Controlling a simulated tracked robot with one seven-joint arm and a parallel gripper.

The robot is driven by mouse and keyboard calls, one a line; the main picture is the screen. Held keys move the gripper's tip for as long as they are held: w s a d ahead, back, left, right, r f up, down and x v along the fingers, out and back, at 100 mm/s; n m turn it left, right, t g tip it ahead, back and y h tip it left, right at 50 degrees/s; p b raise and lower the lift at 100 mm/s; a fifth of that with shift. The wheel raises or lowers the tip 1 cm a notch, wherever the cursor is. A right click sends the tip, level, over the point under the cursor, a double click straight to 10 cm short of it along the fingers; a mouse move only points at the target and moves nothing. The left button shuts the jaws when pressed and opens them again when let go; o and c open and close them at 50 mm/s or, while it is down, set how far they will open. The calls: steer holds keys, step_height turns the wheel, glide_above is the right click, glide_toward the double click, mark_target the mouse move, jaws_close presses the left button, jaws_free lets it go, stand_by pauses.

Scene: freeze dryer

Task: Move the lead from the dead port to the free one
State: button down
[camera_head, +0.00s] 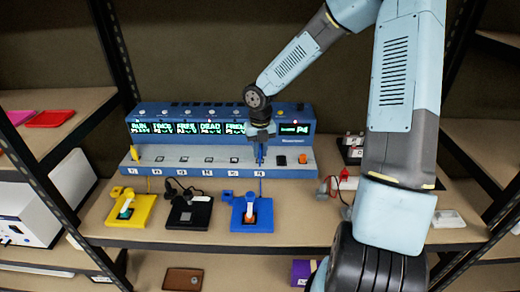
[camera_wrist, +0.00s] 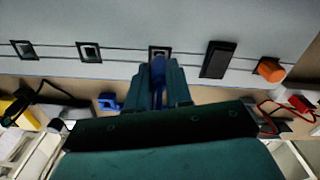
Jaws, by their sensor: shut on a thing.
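The blue-cased freeze dryer unit (camera_head: 220,121) has a row of lit displays; one reads DEAD (camera_head: 210,128) and another, to its left, reads FREE (camera_head: 186,128). Below is a pale ledge with a row of square ports. My gripper (camera_head: 262,143) is over the rightmost port, shut on the blue lead plug (camera_head: 259,155). In the wrist view, the blue plug (camera_wrist: 158,72) is between my fingers, over a dark-framed port (camera_wrist: 159,50). I cannot tell whether it is seated. Two empty ports, one of them the nearer port (camera_wrist: 89,52), lie to its left.
Right of the plug are a black switch block (camera_wrist: 218,58) and an orange knob (camera_wrist: 270,69). A yellow plug (camera_head: 134,153) stands at the ledge's left end. Yellow (camera_head: 130,209), black (camera_head: 188,213) and blue (camera_head: 252,215) stands sit in front on the shelf.

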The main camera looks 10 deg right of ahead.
steer(key=shift+f, duration=0.8)
steer(key=c, duration=1)
jaws_free()
steer(key=shift+o, duration=0.2)
